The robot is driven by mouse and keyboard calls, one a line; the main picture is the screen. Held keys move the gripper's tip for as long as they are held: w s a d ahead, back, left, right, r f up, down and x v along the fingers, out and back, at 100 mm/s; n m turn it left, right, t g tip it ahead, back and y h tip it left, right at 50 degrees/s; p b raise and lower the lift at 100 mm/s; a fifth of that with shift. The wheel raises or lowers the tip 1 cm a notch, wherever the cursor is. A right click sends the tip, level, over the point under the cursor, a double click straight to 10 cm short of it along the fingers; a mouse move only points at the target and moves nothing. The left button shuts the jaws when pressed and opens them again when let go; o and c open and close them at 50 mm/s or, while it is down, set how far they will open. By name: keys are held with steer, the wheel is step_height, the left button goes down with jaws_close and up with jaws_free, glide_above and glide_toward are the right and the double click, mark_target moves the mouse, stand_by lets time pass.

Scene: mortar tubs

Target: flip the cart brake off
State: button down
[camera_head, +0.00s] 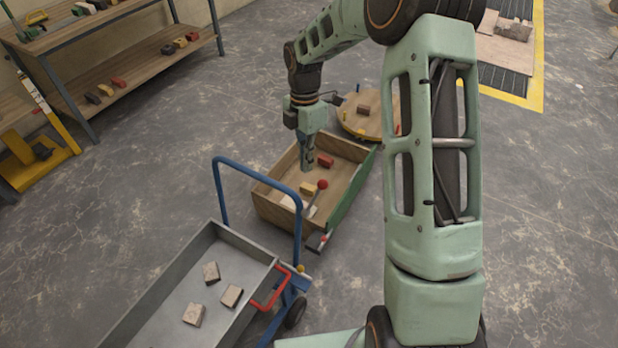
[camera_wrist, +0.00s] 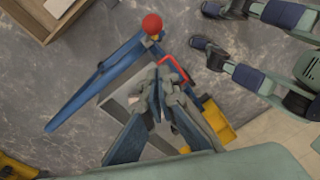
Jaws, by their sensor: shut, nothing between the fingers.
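The cart has a blue push handle (camera_head: 255,172) and a grey metal tub (camera_head: 172,282) holding several blocks. A lever with a red ball knob (camera_head: 322,184) stands by the handle end, its base partly hidden. The knob also shows in the wrist view (camera_wrist: 152,23) at the top, beside the blue frame (camera_wrist: 95,83). A red loop handle (camera_head: 270,290) is at the tub's end and shows in the wrist view (camera_wrist: 173,67). My gripper (camera_head: 307,166) points down, shut and empty, above and apart from the knob. Its fingers show in the wrist view (camera_wrist: 160,88).
A wooden box (camera_head: 270,204) with a green side and several blocks lies behind the knob. A round wooden top (camera_head: 375,125) is beyond it. A shelf (camera_head: 140,72) and a yellow stand (camera_head: 40,160) are at the left.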

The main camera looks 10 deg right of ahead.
steer(key=shift+w+d+r, duration=0.1)
steer(key=shift+w+r, duration=0.15)
steer(key=shift+r, duration=0.45)
steer(key=shift+w+d+r, duration=0.1)
steer(key=shift+w+r, duration=0.2)
steer(key=shift+r, duration=0.45)
steer(key=shift+w+d+r, duration=0.1)
steer(key=shift+w+r, duration=0.15)
steer(key=shift+r, duration=0.45)
